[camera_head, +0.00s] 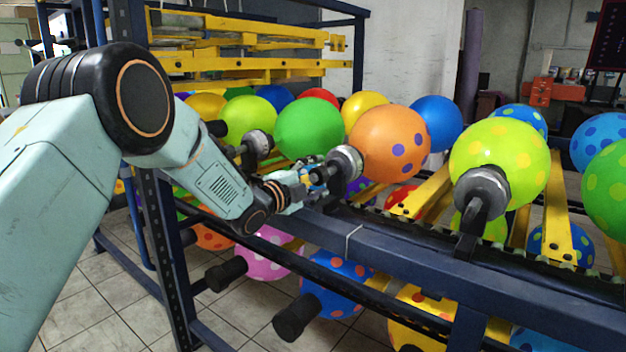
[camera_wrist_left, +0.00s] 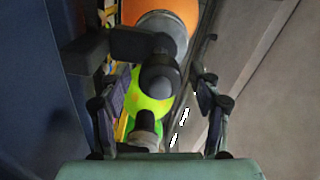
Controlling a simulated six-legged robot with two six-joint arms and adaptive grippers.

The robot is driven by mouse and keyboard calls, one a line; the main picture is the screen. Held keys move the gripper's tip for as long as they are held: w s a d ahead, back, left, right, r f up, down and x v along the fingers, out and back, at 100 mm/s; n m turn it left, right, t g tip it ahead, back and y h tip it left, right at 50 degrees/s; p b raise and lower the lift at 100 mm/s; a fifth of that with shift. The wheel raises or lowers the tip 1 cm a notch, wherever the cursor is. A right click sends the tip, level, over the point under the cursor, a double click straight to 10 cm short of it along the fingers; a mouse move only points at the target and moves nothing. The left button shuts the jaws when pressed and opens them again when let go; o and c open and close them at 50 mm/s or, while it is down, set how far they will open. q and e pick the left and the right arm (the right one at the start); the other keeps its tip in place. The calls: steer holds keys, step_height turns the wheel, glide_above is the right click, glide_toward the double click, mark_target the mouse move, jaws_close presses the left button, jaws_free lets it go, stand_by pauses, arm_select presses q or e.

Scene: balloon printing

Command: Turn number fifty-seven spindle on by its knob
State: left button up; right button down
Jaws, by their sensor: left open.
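An orange balloon with purple dots (camera_head: 391,142) sits on a spindle whose grey collar (camera_head: 345,162) faces my left arm. My left gripper (camera_head: 314,178) is at the outer end of this spindle and partly hides its knob. In the left wrist view the black knob (camera_wrist_left: 159,76) lies between the spread fingers of my left gripper (camera_wrist_left: 152,88), below the grey collar (camera_wrist_left: 162,30) and orange balloon (camera_wrist_left: 170,9). The fingers are open, and I see no clear contact. No spindle number is readable. My right gripper is not in view.
A dark blue rail (camera_head: 430,262) runs in front of the spindles. A lime balloon (camera_head: 500,158) on another spindle is to the right, a green one (camera_head: 309,128) to the left. Spindles with black knobs (camera_head: 297,317) hang below. Yellow slats (camera_head: 424,192) lie behind the rail.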

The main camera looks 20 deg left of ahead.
arm_select(q)
steer(key=v, duration=1.2)
stand_by(0.3)
